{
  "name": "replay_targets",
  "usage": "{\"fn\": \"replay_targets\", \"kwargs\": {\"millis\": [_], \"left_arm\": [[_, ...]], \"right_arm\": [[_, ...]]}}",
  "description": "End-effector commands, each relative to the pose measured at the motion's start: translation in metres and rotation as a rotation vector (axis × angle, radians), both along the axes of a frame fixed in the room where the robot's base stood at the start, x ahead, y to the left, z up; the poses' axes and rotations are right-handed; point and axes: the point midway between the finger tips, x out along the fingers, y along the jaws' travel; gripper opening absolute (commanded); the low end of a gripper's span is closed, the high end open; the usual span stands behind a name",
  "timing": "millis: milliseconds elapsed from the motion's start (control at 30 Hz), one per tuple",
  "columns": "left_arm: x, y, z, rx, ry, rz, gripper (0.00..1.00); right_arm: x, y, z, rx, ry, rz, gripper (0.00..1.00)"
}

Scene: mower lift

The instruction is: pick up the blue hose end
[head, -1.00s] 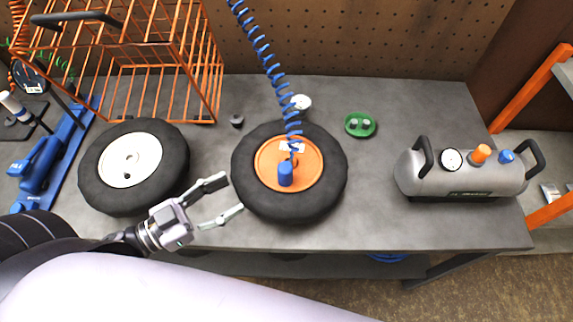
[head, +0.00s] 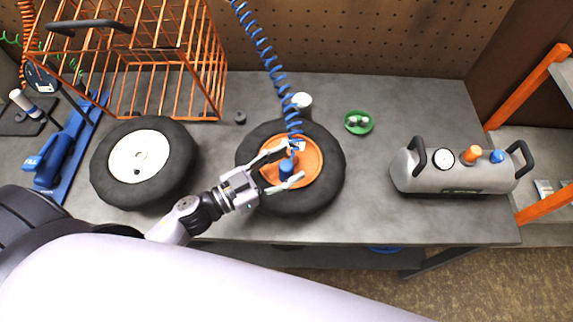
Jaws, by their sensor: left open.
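The blue hose end (head: 286,167) hangs from a coiled blue hose (head: 262,48) over the orange hub of the right-hand wheel (head: 322,195). My left gripper (head: 285,166) is open, its two fingers on either side of the blue hose end. I cannot tell whether the fingers touch it. A small white tag shows just above the hose end. My right gripper is not in view.
An orange wire basket (head: 150,60) stands at the back left. A second wheel (head: 150,193) with a pale hub lies left of my gripper. A green dish (head: 359,123) and a grey air tank (head: 450,176) are to the right, with bare bench between.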

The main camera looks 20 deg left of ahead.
Motion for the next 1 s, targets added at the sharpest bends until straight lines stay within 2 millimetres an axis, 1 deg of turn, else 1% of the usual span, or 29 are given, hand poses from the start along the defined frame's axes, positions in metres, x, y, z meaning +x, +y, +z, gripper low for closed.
{"fn": "replay_targets", "kwargs": {"millis": [100,267,1000], "left_arm": [[0.0037,-0.0034,-0.0002,0.001,0.000,-0.001,0.51],[0.0033,-0.0032,-0.0008,0.001,0.000,-0.001,0.51],[0.0030,-0.0030,-0.0007,0.001,0.000,-0.001,0.03]], "right_arm": [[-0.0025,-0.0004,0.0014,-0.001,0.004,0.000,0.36],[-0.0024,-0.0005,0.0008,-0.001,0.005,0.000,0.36],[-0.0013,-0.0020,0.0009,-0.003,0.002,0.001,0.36]]}}
